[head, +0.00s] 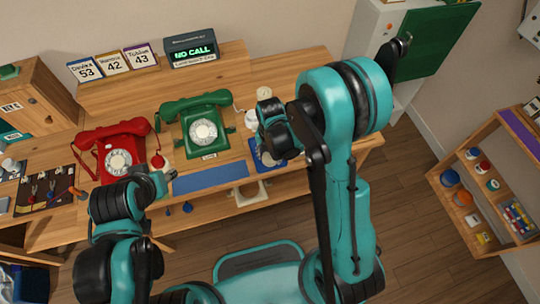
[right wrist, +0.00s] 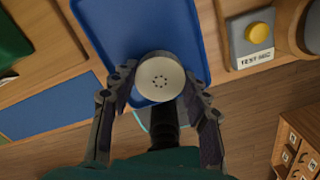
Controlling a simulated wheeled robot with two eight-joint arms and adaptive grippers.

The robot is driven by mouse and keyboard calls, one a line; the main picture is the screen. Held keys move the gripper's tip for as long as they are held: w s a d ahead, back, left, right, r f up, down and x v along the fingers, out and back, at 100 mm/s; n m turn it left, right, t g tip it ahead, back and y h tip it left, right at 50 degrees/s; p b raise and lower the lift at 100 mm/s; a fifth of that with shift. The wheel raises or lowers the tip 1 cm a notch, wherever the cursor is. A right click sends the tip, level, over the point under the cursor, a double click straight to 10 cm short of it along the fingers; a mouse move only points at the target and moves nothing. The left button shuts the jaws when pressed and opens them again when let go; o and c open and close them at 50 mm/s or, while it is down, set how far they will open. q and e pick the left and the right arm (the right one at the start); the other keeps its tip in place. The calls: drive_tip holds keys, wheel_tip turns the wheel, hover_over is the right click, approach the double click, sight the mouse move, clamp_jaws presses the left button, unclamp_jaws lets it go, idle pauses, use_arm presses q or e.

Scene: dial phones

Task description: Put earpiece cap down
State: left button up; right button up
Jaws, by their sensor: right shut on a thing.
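The earpiece cap, a cream disc with small holes (right wrist: 160,78), is between the fingertips of my right gripper (right wrist: 160,88) in the right wrist view. The gripper is shut on its sides. The cap shows over the near part of a blue tray (right wrist: 120,28); whether it touches the tray I cannot tell. In the head view my right gripper (head: 276,148) hides the cap and much of the tray. My left gripper (head: 160,182) is near the red phone (head: 117,155), by the table's front edge; its jaws are too small to read.
A green phone (head: 200,128) stands left of the tray. A blue mat (head: 210,178) lies in front of it. A grey box with a yellow button (right wrist: 259,33) is right of the tray. A NO CALL display (head: 192,51) stands at the back. A small shelf (head: 490,190) is at the right.

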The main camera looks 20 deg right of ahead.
drive_tip(key=shift+f, duration=0.2)
drive_tip(key=o, duration=1.1)
drive_tip(key=shift+r, duration=0.25)
wheel_tip(320, 180, up, 18)
drive_tip(key=s+d+m+t+p, duration=0.2)
drive_tip(key=m+p, duration=0.2)
drive_tip(key=m, duration=0.4)
drive_tip(key=s+d+r+m+t, duration=0.1)
drive_tip(key=s+r+m, duration=0.1)
drive_tip(key=m, duration=0.5)
drive_tip(key=s+r+m+t, duration=0.2)
drive_tip(key=s+r+m, duration=0.1)
drive_tip(key=m, duration=0.4)
drive_tip(key=s+d+r+m+t, duration=0.1)
drive_tip(key=s+r+m+t, duration=0.1)
drive_tip(key=m, duration=0.5)
drive_tip(key=shift+s+d+r+m, duration=0.25)
drive_tip(key=shift+s+d+m, duration=0.15)
drive_tip(key=shift+s, duration=0.2)
